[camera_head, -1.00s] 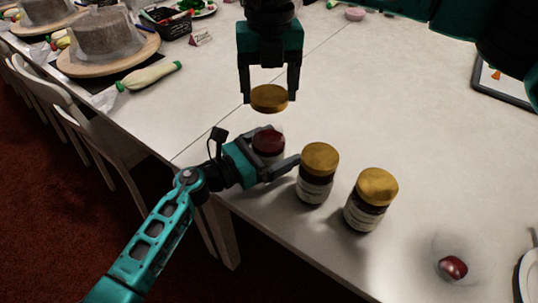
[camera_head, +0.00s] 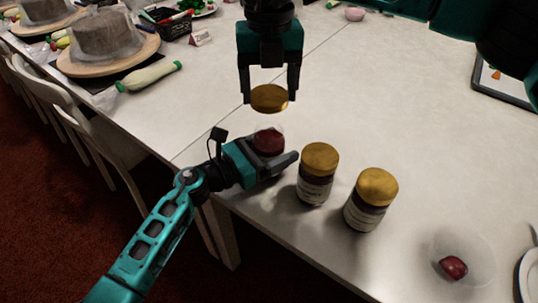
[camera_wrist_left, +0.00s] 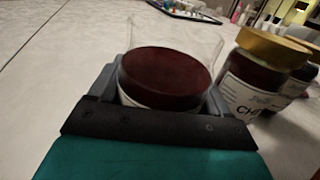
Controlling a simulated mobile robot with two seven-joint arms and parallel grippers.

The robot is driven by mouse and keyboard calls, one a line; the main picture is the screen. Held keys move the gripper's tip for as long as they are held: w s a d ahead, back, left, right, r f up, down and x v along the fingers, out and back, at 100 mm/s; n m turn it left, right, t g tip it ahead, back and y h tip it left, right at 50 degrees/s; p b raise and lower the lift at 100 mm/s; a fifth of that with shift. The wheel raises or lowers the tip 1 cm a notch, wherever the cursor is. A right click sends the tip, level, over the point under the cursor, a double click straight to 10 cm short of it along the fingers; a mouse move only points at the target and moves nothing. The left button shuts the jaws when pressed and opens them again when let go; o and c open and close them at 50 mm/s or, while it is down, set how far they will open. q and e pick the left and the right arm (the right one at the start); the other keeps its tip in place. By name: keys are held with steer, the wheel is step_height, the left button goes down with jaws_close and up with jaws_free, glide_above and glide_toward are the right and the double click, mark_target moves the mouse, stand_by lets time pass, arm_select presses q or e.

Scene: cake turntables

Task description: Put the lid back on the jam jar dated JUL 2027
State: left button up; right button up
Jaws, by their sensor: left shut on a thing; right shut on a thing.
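An open jam jar (camera_head: 268,141) with dark red jam stands near the table's front edge. My left gripper (camera_head: 275,158) is shut on it from the left and front. In the left wrist view the same open jar (camera_wrist_left: 168,75) sits between the fingers, its clear rim above the jam. My right gripper (camera_head: 270,97) is shut on a gold lid (camera_head: 269,98) and holds it above and slightly behind the open jar, apart from it. The open jar's date cannot be read here.
Two jars with gold lids, one nearer (camera_head: 316,174) and one farther right (camera_head: 371,199), stand right of the open jar. A red item (camera_head: 453,267) lies at the lower right. A green-capped bottle (camera_head: 149,76) lies at the left. The table's middle right is clear.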

glide_above(269, 122)
steer(key=s, duration=0.3)
steer(key=shift+w+f, duration=0.15)
steer(key=shift+f, duration=2.35)
steer(key=shift+f, duration=0.15)
steer(key=shift+f, duration=0.75)
steer(key=shift+f, duration=0.6)
